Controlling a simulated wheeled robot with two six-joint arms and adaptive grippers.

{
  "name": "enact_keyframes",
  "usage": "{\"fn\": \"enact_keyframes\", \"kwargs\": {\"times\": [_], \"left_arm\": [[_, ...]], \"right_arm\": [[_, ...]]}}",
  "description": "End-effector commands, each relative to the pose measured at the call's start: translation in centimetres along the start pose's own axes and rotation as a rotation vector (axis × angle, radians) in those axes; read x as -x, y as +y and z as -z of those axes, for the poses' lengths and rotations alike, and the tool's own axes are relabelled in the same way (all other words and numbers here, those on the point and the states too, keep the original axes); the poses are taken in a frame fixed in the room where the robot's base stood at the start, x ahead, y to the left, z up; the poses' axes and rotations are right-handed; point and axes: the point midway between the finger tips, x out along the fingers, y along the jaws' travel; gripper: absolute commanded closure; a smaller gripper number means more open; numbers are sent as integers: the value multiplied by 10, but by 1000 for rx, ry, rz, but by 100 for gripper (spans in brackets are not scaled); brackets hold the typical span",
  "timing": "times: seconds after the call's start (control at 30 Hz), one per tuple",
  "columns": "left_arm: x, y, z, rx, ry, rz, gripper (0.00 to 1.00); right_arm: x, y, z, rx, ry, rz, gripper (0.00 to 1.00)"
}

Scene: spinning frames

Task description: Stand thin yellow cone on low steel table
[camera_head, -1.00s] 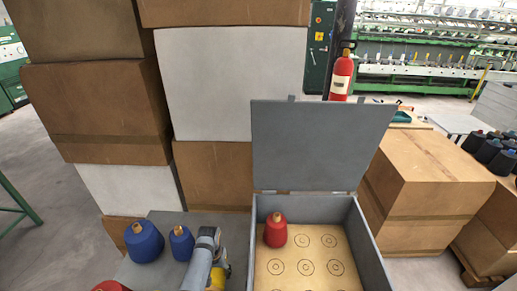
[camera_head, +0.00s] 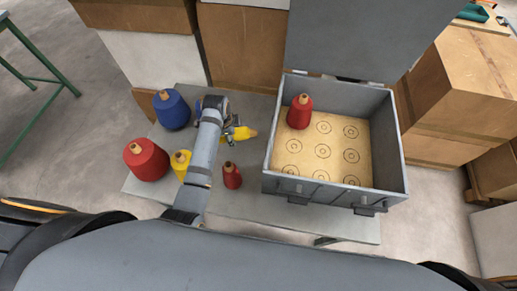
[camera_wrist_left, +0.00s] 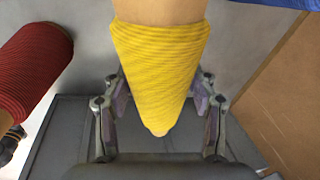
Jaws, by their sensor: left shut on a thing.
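My left gripper (camera_head: 232,130) is shut on a thin yellow cone (camera_head: 243,134). In the head view the cone looks tilted, with its tan tip to the right. In the left wrist view the yellow cone (camera_wrist_left: 160,62) fills the space between the two fingers (camera_wrist_left: 158,115). The low steel table (camera_head: 275,210) is the grey top under the cones; I cannot tell whether the held cone touches it. A second yellow cone (camera_head: 180,163) stands on the table, partly hidden by my left arm. My right gripper is not in view.
A big red cone (camera_head: 146,160), a big blue cone (camera_head: 172,111) and a small red cone (camera_head: 232,176) stand on the table. An open grey box (camera_head: 396,140) on the right holds a red cone (camera_head: 300,112). Cardboard boxes (camera_head: 240,50) stand behind.

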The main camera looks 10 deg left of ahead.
Motion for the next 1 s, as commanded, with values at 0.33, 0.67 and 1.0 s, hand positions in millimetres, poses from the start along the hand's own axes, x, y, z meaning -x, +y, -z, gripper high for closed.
{"fn": "enact_keyframes", "kwargs": {"times": [0.33, 0.67, 1.0], "left_arm": [[13, -1, -2, -258, 83, 15, 81], [-40, 11, -7, -255, 81, 12, 81], [-75, 18, -11, -254, 80, 12, 81]], "right_arm": [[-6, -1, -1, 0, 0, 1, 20], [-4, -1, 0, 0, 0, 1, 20], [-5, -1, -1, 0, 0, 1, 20]]}}
